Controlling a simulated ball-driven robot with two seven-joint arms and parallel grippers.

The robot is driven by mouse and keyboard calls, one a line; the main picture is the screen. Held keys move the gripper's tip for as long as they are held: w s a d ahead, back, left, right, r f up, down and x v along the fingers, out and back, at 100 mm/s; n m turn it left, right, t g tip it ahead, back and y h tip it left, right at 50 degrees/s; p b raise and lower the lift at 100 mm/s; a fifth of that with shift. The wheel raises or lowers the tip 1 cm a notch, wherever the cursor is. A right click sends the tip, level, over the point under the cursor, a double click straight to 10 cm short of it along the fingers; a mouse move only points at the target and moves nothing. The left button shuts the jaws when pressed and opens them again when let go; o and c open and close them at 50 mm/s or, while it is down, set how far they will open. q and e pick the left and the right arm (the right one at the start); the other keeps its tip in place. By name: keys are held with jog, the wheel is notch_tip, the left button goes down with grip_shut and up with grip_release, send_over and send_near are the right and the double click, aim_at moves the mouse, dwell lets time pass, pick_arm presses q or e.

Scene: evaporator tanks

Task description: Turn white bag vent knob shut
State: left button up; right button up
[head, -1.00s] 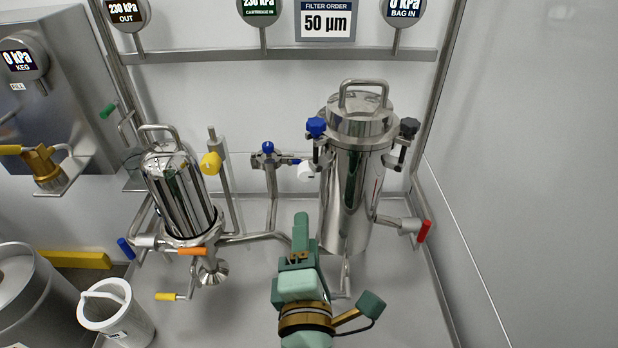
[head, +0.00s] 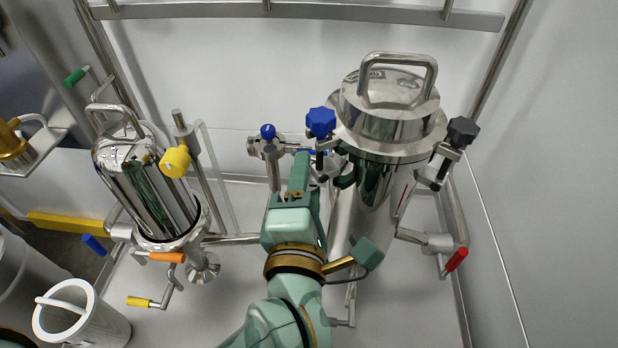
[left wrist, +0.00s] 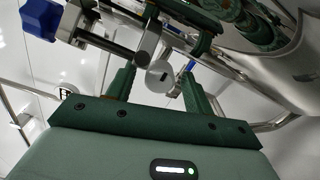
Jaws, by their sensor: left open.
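The white bag vent knob (left wrist: 160,76) shows in the left wrist view as a small round white cap with a dark slot. It sits between the two green fingers of my left gripper (left wrist: 157,88), which are apart, with a gap visible around the knob. In the head view my left gripper (head: 322,172) is at the left side of the tall steel bag filter housing (head: 372,190), below its blue clamp knob (head: 320,122). My gripper and arm hide the white knob there. My right gripper is not in view.
The second steel housing (head: 150,190) with a yellow knob (head: 174,161) is further left. A red-handled valve (head: 456,259) is at the right. A white bucket (head: 75,315) stands at lower left.

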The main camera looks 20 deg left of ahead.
pick_arm(q)
jog(key=c, duration=1)
